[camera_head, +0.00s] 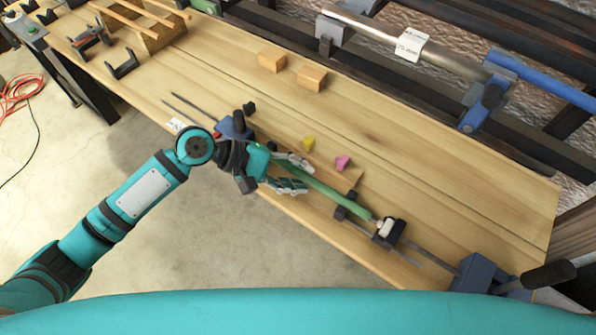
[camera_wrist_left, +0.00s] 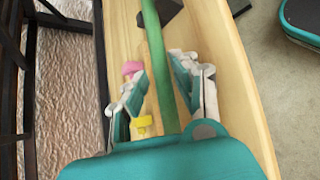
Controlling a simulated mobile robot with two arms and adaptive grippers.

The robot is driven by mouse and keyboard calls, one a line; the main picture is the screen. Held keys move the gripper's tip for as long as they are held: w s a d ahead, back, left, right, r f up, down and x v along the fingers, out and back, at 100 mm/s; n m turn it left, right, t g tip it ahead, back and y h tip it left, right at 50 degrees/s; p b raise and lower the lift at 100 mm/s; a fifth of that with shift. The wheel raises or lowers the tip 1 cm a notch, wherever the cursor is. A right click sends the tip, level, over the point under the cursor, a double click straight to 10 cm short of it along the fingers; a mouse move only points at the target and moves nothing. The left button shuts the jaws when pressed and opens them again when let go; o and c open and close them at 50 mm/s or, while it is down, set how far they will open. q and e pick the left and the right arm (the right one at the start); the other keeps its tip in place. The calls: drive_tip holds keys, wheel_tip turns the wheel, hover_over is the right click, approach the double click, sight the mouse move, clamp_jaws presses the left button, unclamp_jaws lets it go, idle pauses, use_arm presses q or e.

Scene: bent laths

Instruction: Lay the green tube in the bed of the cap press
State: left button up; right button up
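The green tube (camera_head: 335,197) lies lengthwise along the cap press (camera_head: 478,272) near the table's front edge. Its right end is close to a black holder with a white piece (camera_head: 387,229). It passes over a black cradle (camera_head: 345,206); I cannot tell whether it fully rests in it. My left gripper (camera_head: 291,174) is at the tube's left part. In the left wrist view the tube (camera_wrist_left: 158,65) runs between the two spread fingers (camera_wrist_left: 165,85), with gaps on both sides. The tube's left end is hidden by my gripper. My right gripper is not in view.
A yellow piece (camera_head: 308,144) and a pink piece (camera_head: 343,162) sit just behind the tube. Two wooden blocks (camera_head: 291,72) stand farther back. A grey pipe with a label and a blue clamp (camera_head: 487,100) are beyond the table.

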use_arm(q)
drive_tip(key=shift+o, duration=1)
drive_tip(key=shift+r, duration=0.25)
drive_tip(key=b+v, duration=0.1)
drive_tip(key=v, duration=1.1)
drive_tip(key=shift+b, duration=0.4)
